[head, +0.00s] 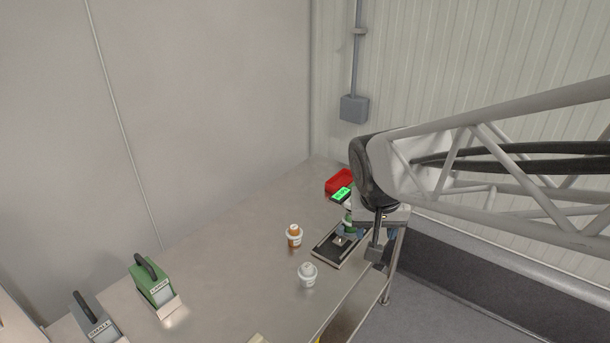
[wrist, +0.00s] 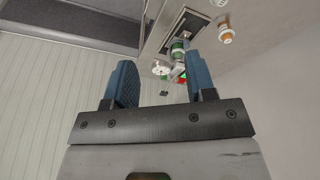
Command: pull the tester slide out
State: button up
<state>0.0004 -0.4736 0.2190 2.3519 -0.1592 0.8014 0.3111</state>
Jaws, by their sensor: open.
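The red tester (head: 338,181) with a lit green screen (head: 342,194) stands at the far end of the steel table, partly hidden by my arm. A flat black tray with a pale rim (head: 328,249), which seems to be the tester slide, lies in front of it; it also shows in the wrist view (wrist: 184,27). My gripper (head: 368,234) is over the tray's right side, partly hiding it. In the wrist view my gripper (wrist: 162,62) has its blue fingers wide apart. A green part (wrist: 178,48) and a white round part (wrist: 160,68) show beyond the gap. I cannot tell any contact.
A green box with a handle (head: 152,283) and a grey one (head: 95,318) stand at the near left. The table (head: 235,250) between is clear. The wall stands close behind.

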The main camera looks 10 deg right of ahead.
jog(key=w+d+f+m+h, duration=0.1)
jog(key=w+f, duration=0.3)
jog(key=w, duration=0.4)
jog(key=w+f+m, duration=0.1)
jog(key=w+f, duration=0.2)
jog(key=w, duration=0.4)
jog(key=m, duration=0.2)
send_near(340, 227)
jog(key=shift+w+d+f+t, duration=0.1)
jog(key=shift+d+f+t, duration=0.1)
jog(key=shift+f, duration=0.4)
jog(key=shift+d+f+t, duration=0.1)
jog(key=shift+f+t, duration=0.1)
jog(key=shift+f, duration=0.35)
jog(key=shift+f, duration=0.15)
jog(key=shift+x, duration=3.8)
jog(key=shift+c, duration=0.4)
grip_shut()
